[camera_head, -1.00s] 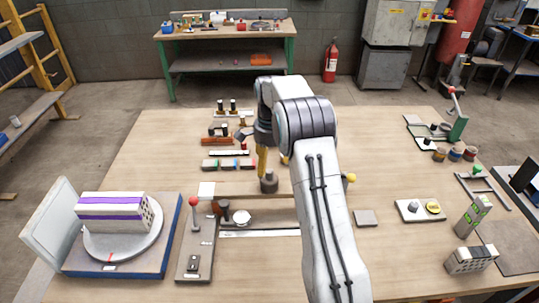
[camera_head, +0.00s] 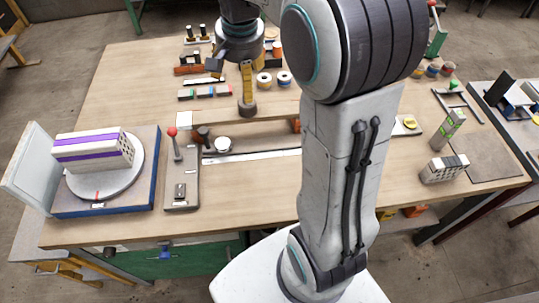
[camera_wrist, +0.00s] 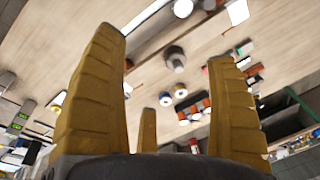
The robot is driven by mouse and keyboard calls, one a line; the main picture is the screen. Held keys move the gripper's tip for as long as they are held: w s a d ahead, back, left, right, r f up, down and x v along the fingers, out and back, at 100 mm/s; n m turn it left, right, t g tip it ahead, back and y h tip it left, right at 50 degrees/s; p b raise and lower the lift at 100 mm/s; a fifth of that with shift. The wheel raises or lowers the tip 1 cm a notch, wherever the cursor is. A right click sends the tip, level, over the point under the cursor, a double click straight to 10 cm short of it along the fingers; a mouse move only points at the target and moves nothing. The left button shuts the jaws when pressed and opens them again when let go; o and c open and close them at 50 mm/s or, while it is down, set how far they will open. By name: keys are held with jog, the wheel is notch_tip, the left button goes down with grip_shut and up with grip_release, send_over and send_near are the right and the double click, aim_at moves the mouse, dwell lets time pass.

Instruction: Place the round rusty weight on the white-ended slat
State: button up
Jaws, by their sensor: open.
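The round rusty weight (camera_head: 248,110) is a short dark brown cylinder. It appears to stand on the pale wooden slat (camera_head: 220,117), well to the right of that slat's white end (camera_head: 183,119). In the wrist view the weight (camera_wrist: 175,58) shows between the fingertips, beyond them and untouched. My gripper (camera_head: 247,84) has yellow-brown fingers and is open and empty above the weight. In the wrist view its two large fingers (camera_wrist: 165,46) stand wide apart. My arm hides the slat's right part.
A lever with a red knob (camera_head: 173,133) stands left of the slat, with a small dark cylinder and a white round piece (camera_head: 223,145) in front. A turntable with a striped brick (camera_head: 93,148) is at the left. The front table strip is clear.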

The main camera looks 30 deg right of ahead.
jog(key=s+a+f+n+t, duration=0.1)
jog(key=s+n, duration=0.3)
jog(key=s, duration=0.6)
jog(key=s+a+f+n+t, duration=0.1)
jog(key=s+a+n, duration=0.2)
jog(key=s, duration=0.6)
jog(key=shift+s+a+f+n, duration=0.3)
jog(key=shift+s+n, duration=0.1)
jog(key=shift+n, duration=0.3)
